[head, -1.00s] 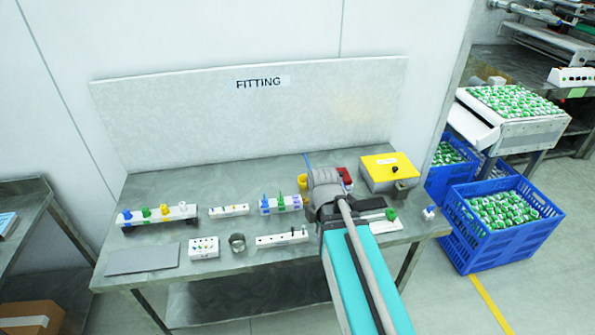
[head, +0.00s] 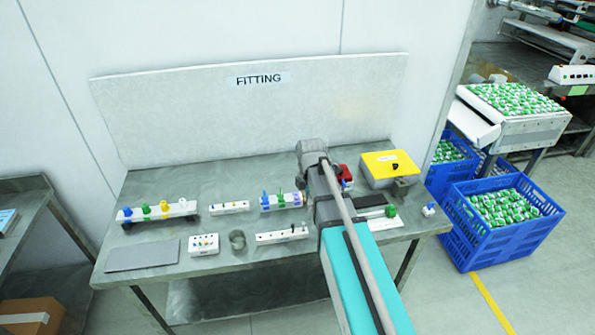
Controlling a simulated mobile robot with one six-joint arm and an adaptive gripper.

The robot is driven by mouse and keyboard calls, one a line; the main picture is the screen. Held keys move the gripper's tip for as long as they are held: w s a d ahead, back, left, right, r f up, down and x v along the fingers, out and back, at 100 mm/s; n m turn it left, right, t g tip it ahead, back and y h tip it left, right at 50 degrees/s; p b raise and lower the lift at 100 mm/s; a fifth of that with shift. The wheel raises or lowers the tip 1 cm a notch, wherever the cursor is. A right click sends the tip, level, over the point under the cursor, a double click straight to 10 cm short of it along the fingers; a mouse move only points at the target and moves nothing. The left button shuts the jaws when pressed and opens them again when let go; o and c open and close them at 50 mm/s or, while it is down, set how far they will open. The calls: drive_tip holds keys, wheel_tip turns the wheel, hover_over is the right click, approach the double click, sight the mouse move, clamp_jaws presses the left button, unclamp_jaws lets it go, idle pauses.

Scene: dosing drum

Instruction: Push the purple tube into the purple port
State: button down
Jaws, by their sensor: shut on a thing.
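The grey end of my arm with my gripper (head: 303,176) is over the back middle of the bench, right of a small block with lilac on its faces (head: 281,201). Blue and green fittings stand up from this block. My gripper is shut, but its fingertips and what they hold are hidden by the wrist and too small to make out. I cannot pick out the purple tube. I cannot tell whether the lilac on the block marks the purple port.
A white rack with blue, green, yellow and white fittings (head: 158,212) stands at the left. A grey mat (head: 142,256), white box (head: 204,245), metal cup (head: 237,240) and white strip (head: 282,236) lie in front. A yellow-topped box (head: 391,167) is at the back right.

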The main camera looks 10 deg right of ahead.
drive_tip(key=w+a, duration=0.1)
drive_tip(key=w, duration=1.4)
drive_tip(key=shift+a+f, duration=0.2)
drive_tip(key=shift+f, duration=0.05)
drive_tip(key=shift+f+b, duration=0.15)
drive_tip(key=shift+b, duration=0.2)
drive_tip(key=shift+f+b, duration=2.6)
drive_tip(key=shift+f+b, duration=1.45)
drive_tip(key=shift+b, duration=0.05)
drive_tip(key=c, duration=0.7)
unclamp_jaws()
